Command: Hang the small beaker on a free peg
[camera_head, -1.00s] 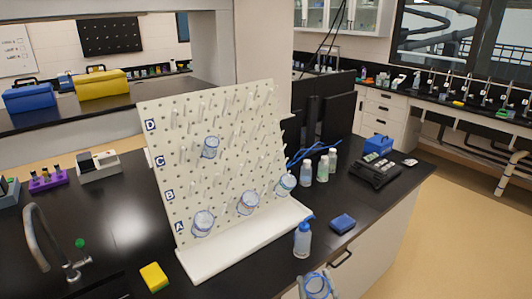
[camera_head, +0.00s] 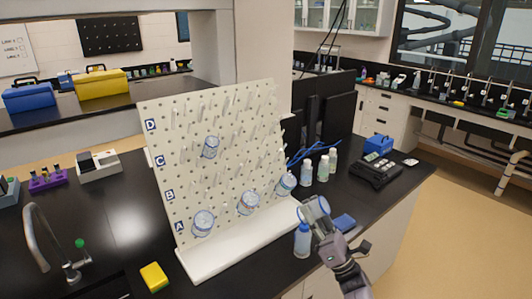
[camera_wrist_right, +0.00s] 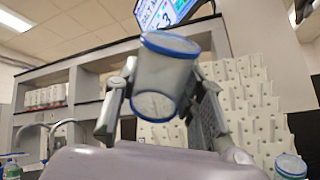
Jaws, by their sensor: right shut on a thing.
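The small beaker (camera_head: 314,208), clear with a blue rim, is held by my right gripper (camera_head: 325,232) in front of the pegboard's right end, above the bench edge. In the right wrist view the beaker (camera_wrist_right: 165,85) sits between the two fingers of the gripper (camera_wrist_right: 163,108). The white pegboard (camera_head: 187,108) has rows marked A to D. One beaker (camera_head: 211,147) hangs in the upper left part. Others hang along the bottom row, at left (camera_head: 203,222), middle (camera_head: 248,203) and right (camera_head: 285,184). Many pegs are bare, mainly higher up. My left gripper is out of view.
A wash bottle (camera_head: 302,241) stands right beside the held beaker and gripper in the picture. A blue block (camera_head: 343,222) lies behind the gripper. A yellow sponge (camera_head: 154,276) and a tap (camera_head: 45,240) are at left.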

